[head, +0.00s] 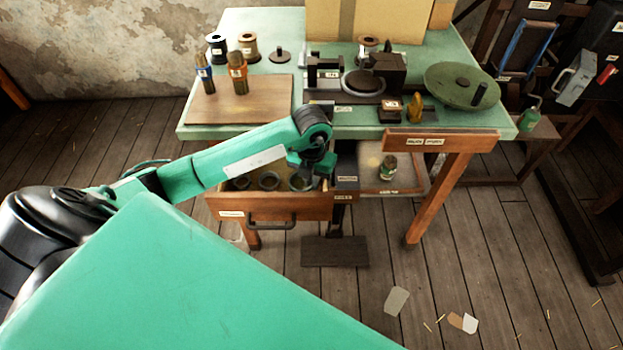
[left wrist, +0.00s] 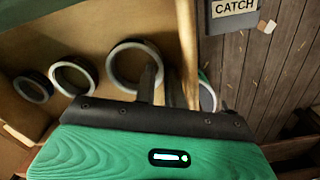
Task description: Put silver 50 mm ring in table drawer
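The table drawer (head: 275,207) is pulled out under the left side of the table. Several rings lie in it in a row: a small ring (head: 241,183), a middle ring (head: 269,180) and the largest ring (head: 300,182). In the left wrist view the largest, silver-rimmed ring (left wrist: 112,68) lies flat on the drawer floor, right of two smaller rings. I cannot read sizes. My left gripper (head: 318,180) is over the drawer's right end. Its fingers (left wrist: 186,92) stand apart, near the drawer's right wall, with no ring clearly gripped. My right gripper is out of view.
A pale curved rim (left wrist: 208,94) shows beyond the drawer wall, partly hidden. The green table (head: 330,128) carries a wooden board (head: 240,103), spools, a press and a green handwheel (head: 461,86). A jar (head: 388,167) stands on the lower shelf. A dark plank (head: 335,251) lies below.

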